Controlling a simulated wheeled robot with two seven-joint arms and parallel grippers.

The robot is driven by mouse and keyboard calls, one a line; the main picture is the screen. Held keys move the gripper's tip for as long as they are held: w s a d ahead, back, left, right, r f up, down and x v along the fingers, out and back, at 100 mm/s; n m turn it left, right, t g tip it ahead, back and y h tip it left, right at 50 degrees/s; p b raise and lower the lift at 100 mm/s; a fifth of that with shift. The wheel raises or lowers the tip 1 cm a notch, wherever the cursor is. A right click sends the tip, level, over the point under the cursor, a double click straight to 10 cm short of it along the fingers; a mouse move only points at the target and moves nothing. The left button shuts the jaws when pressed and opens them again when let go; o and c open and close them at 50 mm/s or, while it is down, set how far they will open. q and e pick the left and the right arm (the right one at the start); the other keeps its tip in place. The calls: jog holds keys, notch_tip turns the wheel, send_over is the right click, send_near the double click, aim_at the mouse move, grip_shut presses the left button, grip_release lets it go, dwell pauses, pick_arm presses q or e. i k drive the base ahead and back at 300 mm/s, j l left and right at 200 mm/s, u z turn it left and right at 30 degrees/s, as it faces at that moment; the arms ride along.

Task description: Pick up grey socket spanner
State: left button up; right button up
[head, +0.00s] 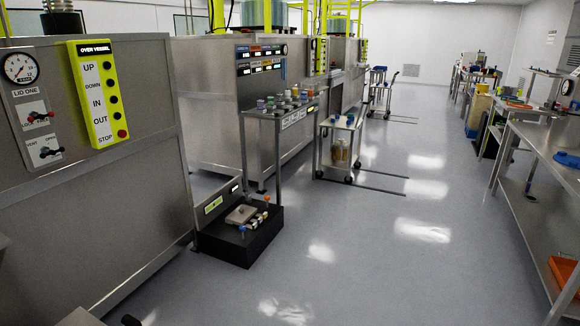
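I cannot make out a grey socket spanner in the head view. Small objects on the steel bench (547,135) at the right and on the carts are too small to tell apart. A small dark shape (131,320) pokes in at the bottom edge, and I cannot tell what it is. Neither of my grippers can be made out in this view.
A steel vessel housing (100,190) with a yellow control panel (97,92) fills the left. A low black unit (245,238) stands on the floor beside it. A cart (340,145) stands farther back. The grey floor (380,250) between housing and bench is clear.

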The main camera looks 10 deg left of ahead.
aim_at(248, 195)
jog(key=i, duration=2.25)
jog(key=i+j+u, duration=0.1)
jog(key=i, duration=2.15)
